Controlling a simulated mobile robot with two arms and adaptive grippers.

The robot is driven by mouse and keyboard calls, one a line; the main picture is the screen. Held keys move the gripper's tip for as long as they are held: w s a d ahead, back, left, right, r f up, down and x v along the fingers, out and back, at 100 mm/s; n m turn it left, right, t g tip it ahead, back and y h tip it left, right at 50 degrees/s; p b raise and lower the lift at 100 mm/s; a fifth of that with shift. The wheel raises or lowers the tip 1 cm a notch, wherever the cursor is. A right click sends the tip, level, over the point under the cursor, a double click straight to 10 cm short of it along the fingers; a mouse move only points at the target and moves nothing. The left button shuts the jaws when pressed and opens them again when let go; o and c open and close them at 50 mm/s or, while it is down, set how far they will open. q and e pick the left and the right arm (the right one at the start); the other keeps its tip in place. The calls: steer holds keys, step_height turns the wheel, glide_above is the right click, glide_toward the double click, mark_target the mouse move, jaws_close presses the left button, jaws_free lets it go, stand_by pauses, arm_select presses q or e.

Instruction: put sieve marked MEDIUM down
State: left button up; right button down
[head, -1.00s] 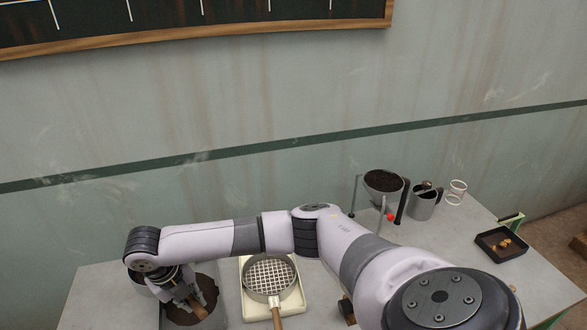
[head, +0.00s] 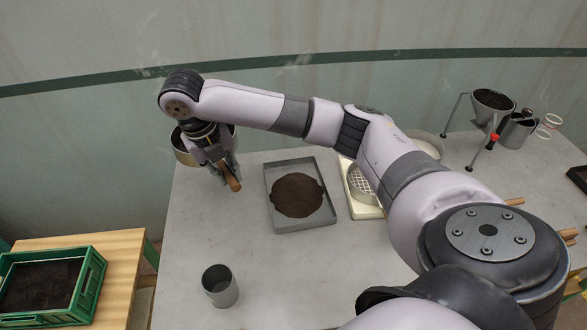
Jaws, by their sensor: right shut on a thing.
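My right gripper (head: 224,172) is shut on the wooden handle (head: 233,183) of a sieve with a round metal rim (head: 184,152). I take it for the sieve marked MEDIUM, but no marking can be read. It is at the back left corner of the grey table (head: 255,255). My wrist hides much of its rim and its mesh. I cannot tell whether it touches the table. My left gripper is not in view.
A grey tray (head: 273,218) holds dark soil. Beside it, a coarse sieve (head: 362,184) rests on a pale stand, partly behind my arm. A metal cup (head: 220,287) stands at front left. A green crate (head: 88,290) is on a wooden table at left. A funnel stand (head: 493,105) is back right.

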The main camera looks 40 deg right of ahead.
steer(key=shift+d+f, duration=0.1)
steer(key=shift+f, duration=0.05)
steer(key=a+x, duration=0.1)
steer(key=x, duration=0.3)
steer(key=a+p+x, duration=0.1)
steer(key=x, duration=0.4)
steer(key=a+p+x, duration=0.1)
steer(key=x, duration=0.4)
steer(key=shift+f, duration=0.35)
steer(key=shift+a+p+x, duration=0.1)
steer(key=shift+a+x, duration=0.1)
steer(key=shift+x, duration=0.7)
steer(key=shift+a+p+x, duration=0.15)
steer(key=shift+x, duration=0.7)
steer(key=shift+a+p+x, duration=0.1)
steer(key=shift+a+x, duration=0.1)
steer(key=shift+x, duration=0.7)
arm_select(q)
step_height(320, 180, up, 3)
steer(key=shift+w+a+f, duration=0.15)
arm_select(e)
steer(key=shift+f, duration=0.1)
steer(key=c, duration=1.5)
jaws_free()
steer(key=shift+f, duration=0.1)
steer(key=shift+c, duration=0.2)
